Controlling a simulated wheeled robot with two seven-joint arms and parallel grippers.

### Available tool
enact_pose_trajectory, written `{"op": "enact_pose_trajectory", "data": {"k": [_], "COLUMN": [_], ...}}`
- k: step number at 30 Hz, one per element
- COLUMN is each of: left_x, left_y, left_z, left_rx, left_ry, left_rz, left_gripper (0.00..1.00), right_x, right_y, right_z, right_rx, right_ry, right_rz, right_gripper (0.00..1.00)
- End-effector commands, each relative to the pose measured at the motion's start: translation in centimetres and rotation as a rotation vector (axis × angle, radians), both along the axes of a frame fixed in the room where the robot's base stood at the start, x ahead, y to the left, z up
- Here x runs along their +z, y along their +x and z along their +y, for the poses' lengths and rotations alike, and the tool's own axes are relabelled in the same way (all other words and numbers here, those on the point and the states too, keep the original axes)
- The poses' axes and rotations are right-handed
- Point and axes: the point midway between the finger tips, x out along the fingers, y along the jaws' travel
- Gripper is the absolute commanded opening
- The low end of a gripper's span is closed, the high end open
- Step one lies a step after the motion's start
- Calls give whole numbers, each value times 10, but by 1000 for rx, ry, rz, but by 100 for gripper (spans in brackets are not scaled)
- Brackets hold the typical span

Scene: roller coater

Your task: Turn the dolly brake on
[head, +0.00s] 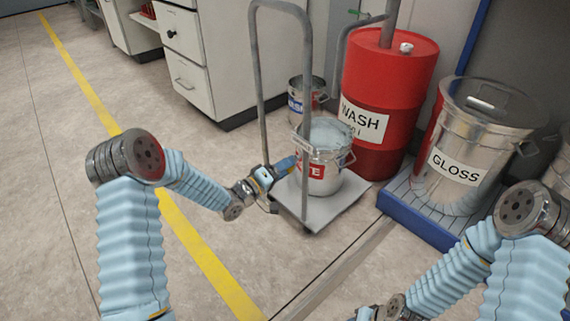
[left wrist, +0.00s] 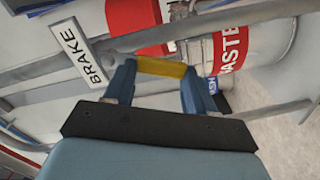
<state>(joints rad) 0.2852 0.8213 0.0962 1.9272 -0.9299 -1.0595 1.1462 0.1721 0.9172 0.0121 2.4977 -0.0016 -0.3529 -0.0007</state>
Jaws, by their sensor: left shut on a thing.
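The dolly has a grey platform (head: 348,207) and a tall tube handle (head: 262,85). A white BRAKE label (left wrist: 80,50) shows in the left wrist view, beside a yellow grip (left wrist: 160,67) that I take for the brake lever. My left gripper (head: 290,164) is at the dolly's handle side, low by the bucket. In the left wrist view its dark blue fingers (left wrist: 158,85) stand at both ends of the yellow grip, shut on it. In the head view the lever is mostly hidden.
A WASTE bucket (head: 327,158) stands on the dolly. Behind are a red WASH drum (head: 388,95) and another bucket (head: 312,92). A steel GLOSS drum (head: 462,135) stands on a blue-edged pallet (head: 418,218) at right. Floor left of the dolly is clear.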

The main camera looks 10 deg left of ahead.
Motion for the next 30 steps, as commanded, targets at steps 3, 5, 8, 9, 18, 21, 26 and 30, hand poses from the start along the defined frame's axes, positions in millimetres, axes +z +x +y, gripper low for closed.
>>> {"op": "enact_pose_trajectory", "data": {"k": [3,5,8,9,18,21,26,30], "left_x": [-3,-4,-6,-6,-8,-9,-9,-9], "left_y": [-3,-5,-7,-8,-12,-13,-14,-14], "left_z": [-4,-6,-10,-11,-17,-19,-20,-20], "left_rx": [0,-1,-1,-1,-3,-4,-4,-4], "left_ry": [-84,-123,-183,-204,-313,-330,-345,-348], "left_rz": [62,91,134,150,230,243,253,256], "left_gripper": [0,0,0,0,0,0,0,0], "right_x": [1,2,3,3,4,5,5,5], "right_y": [0,0,0,0,0,0,0,0], "right_z": [0,0,0,0,0,0,0,0], "right_rx": [0,0,0,0,0,1,1,1], "right_ry": [0,0,0,0,0,0,0,0], "right_rz": [0,1,1,1,1,2,2,2], "right_gripper": [43,43,43,43,43,43,43,43]}}
